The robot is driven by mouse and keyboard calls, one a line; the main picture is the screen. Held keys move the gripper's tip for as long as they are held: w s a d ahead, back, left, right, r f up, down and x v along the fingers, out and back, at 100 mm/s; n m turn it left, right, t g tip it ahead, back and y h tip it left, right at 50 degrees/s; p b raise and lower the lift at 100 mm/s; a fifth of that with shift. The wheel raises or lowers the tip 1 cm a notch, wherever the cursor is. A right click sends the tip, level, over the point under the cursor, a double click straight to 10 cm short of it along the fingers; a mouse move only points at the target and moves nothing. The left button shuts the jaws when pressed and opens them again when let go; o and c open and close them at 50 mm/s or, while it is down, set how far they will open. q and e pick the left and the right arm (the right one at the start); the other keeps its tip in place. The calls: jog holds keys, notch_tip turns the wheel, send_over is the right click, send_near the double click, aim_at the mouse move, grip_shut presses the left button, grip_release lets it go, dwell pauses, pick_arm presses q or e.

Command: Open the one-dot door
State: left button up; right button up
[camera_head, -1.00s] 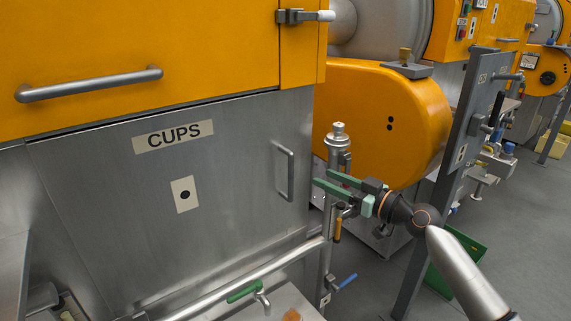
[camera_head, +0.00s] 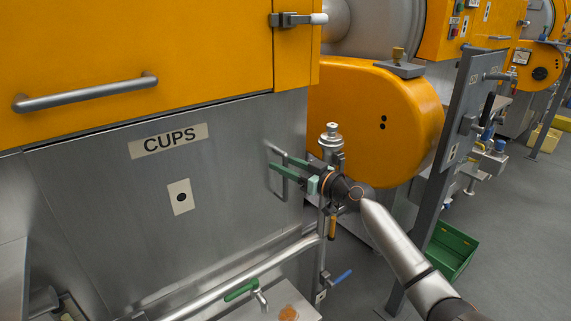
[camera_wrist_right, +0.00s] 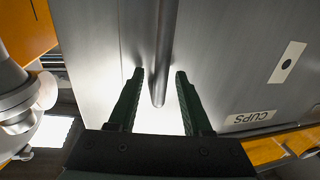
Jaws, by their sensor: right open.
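The one-dot door (camera_head: 100,210) is a grey steel panel marked CUPS, with a single black dot on a pale label (camera_head: 180,197). It looks closed. Its upright bar handle (camera_head: 284,192) is near its right edge, partly hidden by my gripper. My right gripper (camera_head: 278,160) is open at the handle, its green fingers pointing left toward the door. In the right wrist view the handle (camera_wrist_right: 166,50) comes down between the two open fingers (camera_wrist_right: 158,88), with a gap on each side. The dot label (camera_wrist_right: 287,62) shows there too. My left gripper is not in view.
An orange cover with a grey bar handle (camera_head: 86,94) is above the door. A rounded orange housing (camera_head: 385,120) and a grey post (camera_head: 450,150) stand to the right. A steel pipe (camera_head: 230,275) and green-handled tap (camera_head: 242,290) run below. A green crate (camera_head: 452,250) is on the floor.

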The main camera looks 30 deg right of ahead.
jog(key=shift+c, duration=0.2)
grip_shut()
dwell(1.3)
